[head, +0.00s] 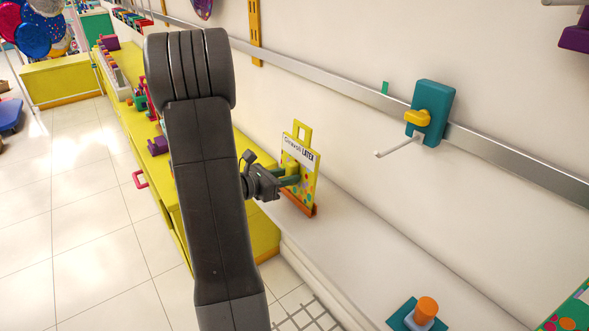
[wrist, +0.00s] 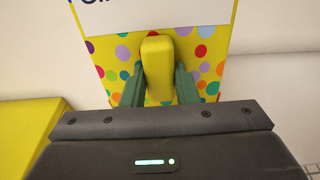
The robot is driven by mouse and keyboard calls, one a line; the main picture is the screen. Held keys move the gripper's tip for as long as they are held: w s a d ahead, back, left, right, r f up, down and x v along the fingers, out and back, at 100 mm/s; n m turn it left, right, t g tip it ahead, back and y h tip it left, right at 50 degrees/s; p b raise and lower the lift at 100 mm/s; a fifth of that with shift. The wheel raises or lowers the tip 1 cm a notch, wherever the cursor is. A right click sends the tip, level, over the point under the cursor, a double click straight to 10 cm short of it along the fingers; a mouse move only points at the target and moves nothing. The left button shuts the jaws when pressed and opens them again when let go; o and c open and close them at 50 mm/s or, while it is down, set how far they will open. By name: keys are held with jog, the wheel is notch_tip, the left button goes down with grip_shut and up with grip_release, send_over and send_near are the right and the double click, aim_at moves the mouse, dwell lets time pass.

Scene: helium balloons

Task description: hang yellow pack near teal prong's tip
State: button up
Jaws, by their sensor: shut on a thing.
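The yellow pack (head: 309,183) is an upright flat card with coloured dots, a white label and a loop handle on top. It stands over the white ledge beside the wall, its foot in an orange holder (head: 299,206). My gripper (head: 290,176) is shut on a yellow block (wrist: 157,68) on the pack's front; green fingers clasp it from both sides in the wrist view. The dotted face (wrist: 208,62) fills the view behind. The teal prong (head: 400,144) is a pale rod from a teal block (head: 432,100) with a yellow knob, on the wall rail to the right, empty.
A metal rail (head: 350,102) runs along the wall. A teal base with an orange knob (head: 427,308) sits on the white ledge (head: 365,240) at lower right. Yellow cabinets with small goods stand at left, behind my arm. Wall space between pack and prong is clear.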

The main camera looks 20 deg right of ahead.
aim_at(290, 163)
jog(key=shift+r+p, duration=1.25)
jog(key=shift+r, duration=0.75)
jog(key=shift+a, duration=0.1)
